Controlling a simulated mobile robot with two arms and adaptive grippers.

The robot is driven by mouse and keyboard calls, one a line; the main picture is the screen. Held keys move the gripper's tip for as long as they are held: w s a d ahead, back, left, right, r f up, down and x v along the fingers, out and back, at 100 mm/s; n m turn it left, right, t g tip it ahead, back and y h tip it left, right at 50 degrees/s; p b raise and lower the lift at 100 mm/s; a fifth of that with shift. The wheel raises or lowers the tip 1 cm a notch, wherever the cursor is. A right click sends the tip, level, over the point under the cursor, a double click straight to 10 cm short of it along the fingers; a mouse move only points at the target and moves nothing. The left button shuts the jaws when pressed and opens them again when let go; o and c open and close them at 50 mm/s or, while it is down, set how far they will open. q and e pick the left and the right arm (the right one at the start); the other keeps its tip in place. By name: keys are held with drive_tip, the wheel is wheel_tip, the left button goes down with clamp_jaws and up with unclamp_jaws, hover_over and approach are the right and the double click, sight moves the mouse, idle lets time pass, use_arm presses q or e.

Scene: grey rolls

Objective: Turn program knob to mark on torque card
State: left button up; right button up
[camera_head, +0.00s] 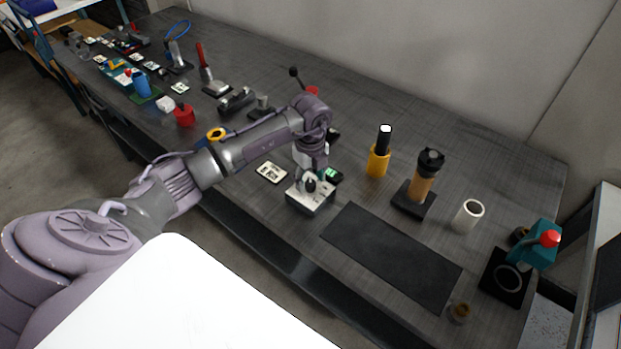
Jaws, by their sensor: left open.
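My left arm reaches in from the left, and my left gripper (311,174) points down over a small grey box (305,201) on the bench. A black knob (311,187) shows on top of the box, right at the gripper's fingertips. The gripper is open; I cannot tell whether its fingers touch the knob. A white card with dark markings (271,172), perhaps the torque card, lies flat to the left of the box. Its mark is too small to read. A small green display (332,175) shows just behind the box, partly hidden. My right gripper is not in view.
A dark mat (392,254) lies right of the box. Behind it stand a yellow holder (378,161), an orange-brown tool (422,180) and a white cylinder (467,216). A teal press (535,246) is at the far right. Several tools and cards crowd the bench's far left.

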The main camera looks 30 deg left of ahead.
use_arm(q)
drive_tip(key=shift+f, duration=0.55)
clamp_jaws()
